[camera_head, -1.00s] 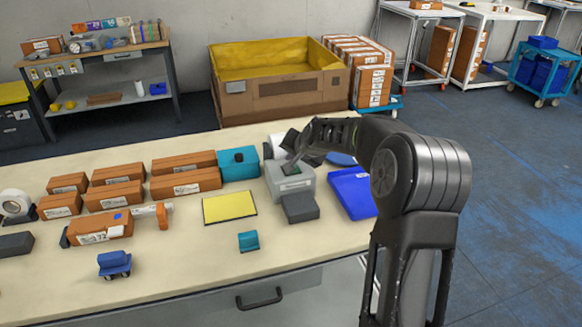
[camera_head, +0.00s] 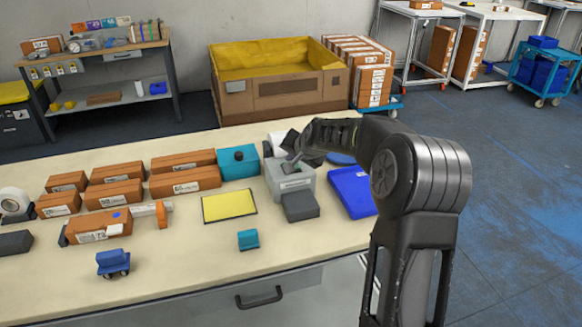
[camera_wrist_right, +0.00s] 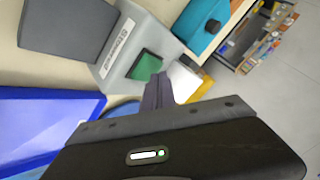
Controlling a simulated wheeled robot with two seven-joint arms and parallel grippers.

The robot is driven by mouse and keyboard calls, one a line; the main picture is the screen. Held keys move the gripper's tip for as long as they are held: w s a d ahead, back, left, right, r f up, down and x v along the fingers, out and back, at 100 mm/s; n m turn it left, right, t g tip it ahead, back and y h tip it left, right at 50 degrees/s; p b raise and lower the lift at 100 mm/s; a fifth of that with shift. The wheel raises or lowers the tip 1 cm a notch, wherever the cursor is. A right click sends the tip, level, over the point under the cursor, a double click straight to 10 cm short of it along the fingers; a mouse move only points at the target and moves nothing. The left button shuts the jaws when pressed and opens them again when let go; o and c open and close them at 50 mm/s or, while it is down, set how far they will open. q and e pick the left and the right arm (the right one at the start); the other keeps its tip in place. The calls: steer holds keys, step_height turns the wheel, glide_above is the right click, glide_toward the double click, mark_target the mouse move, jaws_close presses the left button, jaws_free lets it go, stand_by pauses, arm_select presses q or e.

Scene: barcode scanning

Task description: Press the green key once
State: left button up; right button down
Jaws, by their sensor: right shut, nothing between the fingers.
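The green key (camera_wrist_right: 145,67) is on the top of a light grey device (camera_head: 283,186), which also shows with its label in the right wrist view (camera_wrist_right: 125,40). My right gripper (camera_head: 291,161) is over the device's top, pointing down, shut and empty. In the right wrist view its dark fingertips (camera_wrist_right: 158,80) are right beside the green key's edge; I cannot tell whether they touch it. In the head view the key is mostly hidden at the fingertips. My left gripper is not in view.
A dark grey block (camera_head: 300,206) is in front of the device. A blue tray (camera_head: 352,192) is to its right and a teal box (camera_head: 238,167) to its left. A yellow pad (camera_head: 229,206) and several brown boxes (camera_head: 185,182) lie further left.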

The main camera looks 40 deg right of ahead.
steer(key=shift+f+b, duration=0.6)
steer(key=shift+f, duration=0.15)
stand_by(0.8)
steer(key=shift+r, duration=0.15)
steer(key=shift+r+p, duration=0.9)
steer(key=shift+r, duration=0.05)
step_height(320, 180, up, 5)
steer(key=p, duration=0.4)
